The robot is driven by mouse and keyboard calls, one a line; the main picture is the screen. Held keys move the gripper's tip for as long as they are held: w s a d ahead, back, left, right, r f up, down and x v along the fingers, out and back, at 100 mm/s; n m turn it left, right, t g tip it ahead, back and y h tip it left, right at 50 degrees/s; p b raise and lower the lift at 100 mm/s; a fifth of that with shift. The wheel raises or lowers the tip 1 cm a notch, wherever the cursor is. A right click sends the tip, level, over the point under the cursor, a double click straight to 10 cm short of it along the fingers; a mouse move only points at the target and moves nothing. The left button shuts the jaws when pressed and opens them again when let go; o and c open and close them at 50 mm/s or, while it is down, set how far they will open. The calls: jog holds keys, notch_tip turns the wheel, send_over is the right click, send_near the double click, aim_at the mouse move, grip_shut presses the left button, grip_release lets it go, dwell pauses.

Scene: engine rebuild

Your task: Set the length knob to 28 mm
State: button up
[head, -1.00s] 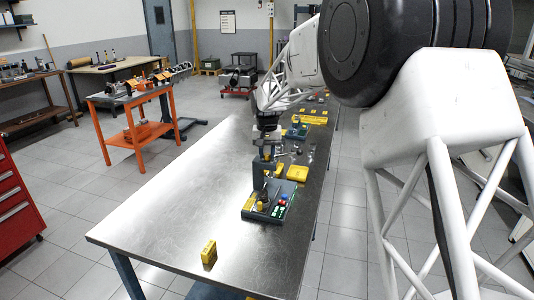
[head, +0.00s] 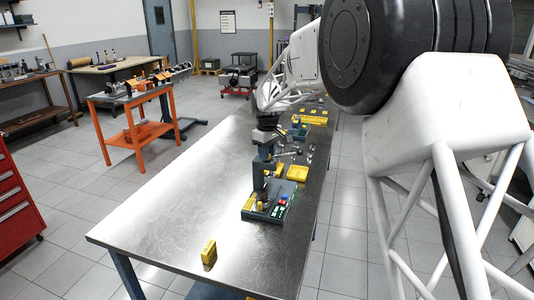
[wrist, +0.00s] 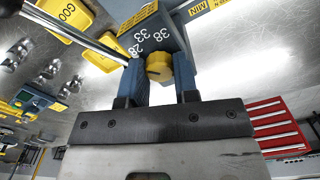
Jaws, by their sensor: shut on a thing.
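The length knob (wrist: 158,68) is yellow and sits on a dark blue-grey housing (wrist: 165,22) in the wrist view. White numbers 28, 33 and 38 are printed around it, with 28 and 33 at upper left and 38 at upper right. My gripper (wrist: 160,78) has one finger on each side of the knob and is shut on it. I cannot tell which number the knob points to.
The steel bench (head: 170,225) is mostly clear to the left. A small yellow block (head: 209,252) stands near its front. A yellow tray (head: 297,172) lies behind the box, with small parts beyond. A metal rod (wrist: 80,32) runs close to the left finger.

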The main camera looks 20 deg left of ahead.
jog(key=shift+n, duration=0.8)
jog(key=shift+f, duration=0.1)
jog(key=o, duration=0.9)
jog(key=shift+r, duration=4)
